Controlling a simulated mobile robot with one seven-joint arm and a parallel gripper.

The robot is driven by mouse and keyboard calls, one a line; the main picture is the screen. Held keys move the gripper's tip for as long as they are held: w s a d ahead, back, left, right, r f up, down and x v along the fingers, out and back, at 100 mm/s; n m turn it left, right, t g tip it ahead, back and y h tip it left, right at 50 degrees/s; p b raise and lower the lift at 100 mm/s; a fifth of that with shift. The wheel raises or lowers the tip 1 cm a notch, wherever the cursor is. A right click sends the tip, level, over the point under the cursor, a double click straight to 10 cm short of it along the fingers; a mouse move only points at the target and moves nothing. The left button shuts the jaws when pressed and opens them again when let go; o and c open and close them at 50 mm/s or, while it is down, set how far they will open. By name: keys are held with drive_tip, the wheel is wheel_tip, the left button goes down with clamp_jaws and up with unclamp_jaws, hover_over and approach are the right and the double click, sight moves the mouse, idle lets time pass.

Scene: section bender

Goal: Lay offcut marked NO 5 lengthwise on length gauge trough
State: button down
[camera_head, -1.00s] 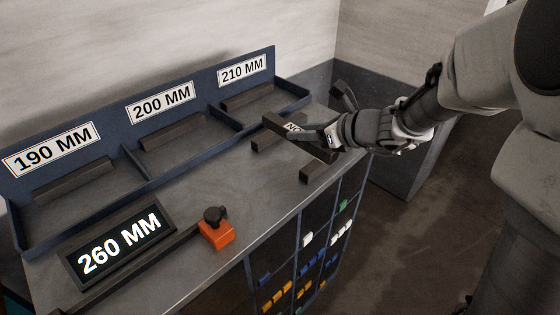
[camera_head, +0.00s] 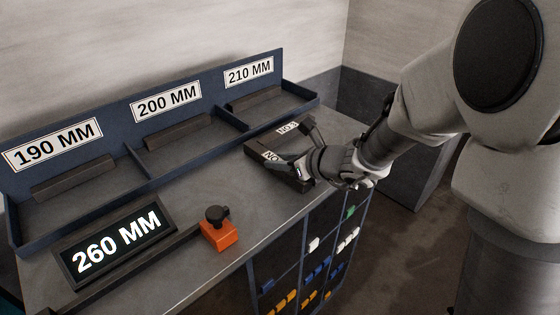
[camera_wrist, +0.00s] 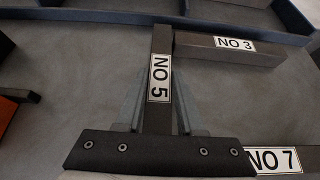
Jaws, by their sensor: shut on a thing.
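The offcut marked NO 5 (camera_wrist: 161,50) is a dark straight bar with a white label. In the wrist view it runs away from my gripper (camera_wrist: 157,118), whose fingers lie along both sides of it, shut on it. In the head view my gripper (camera_head: 290,150) is at the bench's right part, and the offcut's label (camera_head: 270,156) is partly covered. The bar's height above the bench is hard to tell. The length gauge trough (camera_head: 135,272) is a dark channel along the bench's front left, beside the 260 MM display (camera_head: 117,242).
Offcut NO 3 (camera_wrist: 270,55) lies close by the far end of NO 5, and NO 7 (camera_wrist: 225,152) lies at lower right. An orange stop with a black knob (camera_head: 218,235) stands at the trough's right. Blue bins (camera_head: 135,160) line the back, holding dark bars.

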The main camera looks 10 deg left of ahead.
drive_tip(key=shift+f, duration=0.2)
drive_tip(key=c, duration=0.5)
unclamp_jaws()
drive_tip(key=shift+r, duration=0.15)
